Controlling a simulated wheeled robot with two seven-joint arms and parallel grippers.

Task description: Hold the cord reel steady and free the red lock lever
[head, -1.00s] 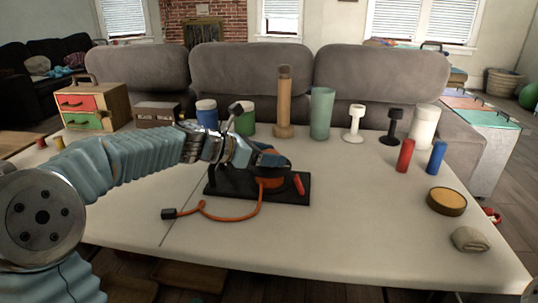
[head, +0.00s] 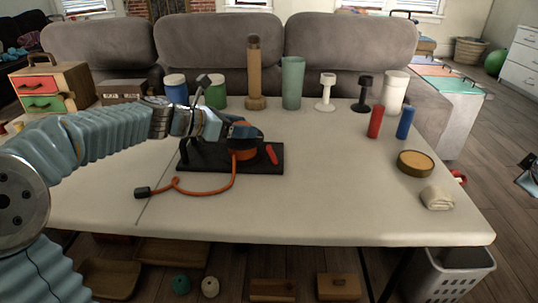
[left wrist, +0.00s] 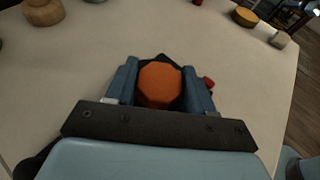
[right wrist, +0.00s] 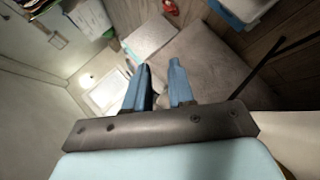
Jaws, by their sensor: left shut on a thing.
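The cord reel has an orange drum (head: 243,154) on a black base plate (head: 262,167) on the table. The drum's octagonal orange top (left wrist: 160,85) shows between the fingers in the left wrist view. My left gripper (head: 240,133) is shut on the drum, one finger on each side. The red lock lever (head: 271,154) stands out at the right of the drum; only a bit of it (left wrist: 209,82) shows beside the right finger in the left wrist view. My right gripper (right wrist: 160,85) is open and empty, away from the reel.
An orange cord (head: 205,193) runs from the reel to a black plug (head: 142,193) at the left. A red cylinder (head: 375,121) and blue cylinder (head: 405,123) stand right. A round tan-topped dish (head: 415,163) and folded cloth (head: 437,197) lie nearer. Table between reel and dish is clear.

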